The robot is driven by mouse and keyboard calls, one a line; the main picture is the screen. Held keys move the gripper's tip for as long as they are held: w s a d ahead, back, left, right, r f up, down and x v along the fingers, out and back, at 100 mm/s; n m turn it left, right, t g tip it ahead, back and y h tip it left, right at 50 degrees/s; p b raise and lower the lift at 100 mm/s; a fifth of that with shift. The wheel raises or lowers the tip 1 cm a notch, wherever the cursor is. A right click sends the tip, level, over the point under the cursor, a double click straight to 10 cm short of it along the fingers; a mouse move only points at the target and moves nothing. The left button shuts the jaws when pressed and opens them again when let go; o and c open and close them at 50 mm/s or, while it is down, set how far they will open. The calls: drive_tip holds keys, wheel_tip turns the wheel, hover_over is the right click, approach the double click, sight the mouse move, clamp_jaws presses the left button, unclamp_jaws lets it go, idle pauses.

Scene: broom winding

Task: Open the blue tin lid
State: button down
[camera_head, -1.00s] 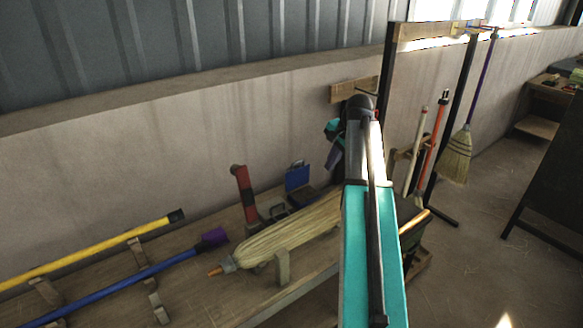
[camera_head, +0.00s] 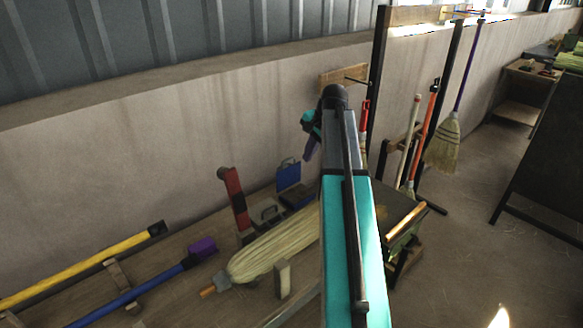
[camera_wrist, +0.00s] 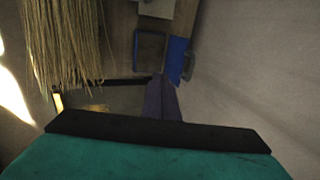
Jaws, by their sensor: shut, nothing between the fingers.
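The blue tin (camera_head: 300,196) sits on the bench near the wall. Its blue lid (camera_head: 288,174) stands upright at the tin's back, with a handle on its top edge. In the wrist view, the tin (camera_wrist: 151,50) shows as a dark open box, and the lid (camera_wrist: 178,58) is on its right. My gripper (camera_head: 311,150) is above and to the right of the lid in the head view, apart from it. Its purple fingers are together and empty; in the wrist view my gripper (camera_wrist: 160,82) points toward the tin's near end.
A broom head of straw (camera_head: 275,248) lies on the bench in front of the tin. A red and black tool (camera_head: 234,200) and a small grey item (camera_head: 266,212) are left of the tin. The wall (camera_head: 170,140) is close behind. Upright brooms stand to the right.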

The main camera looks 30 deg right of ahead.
sight(286, 171)
drive_tip(key=shift+w+f, duration=0.1)
drive_tip(key=w+a+f+p, duration=0.1)
drive_tip(key=w+f+p, duration=0.3)
drive_tip(key=w+f, duration=0.3)
drive_tip(key=shift+s+x, duration=0.2)
drive_tip(key=shift+x, duration=0.9)
drive_tip(key=shift+d, duration=0.1)
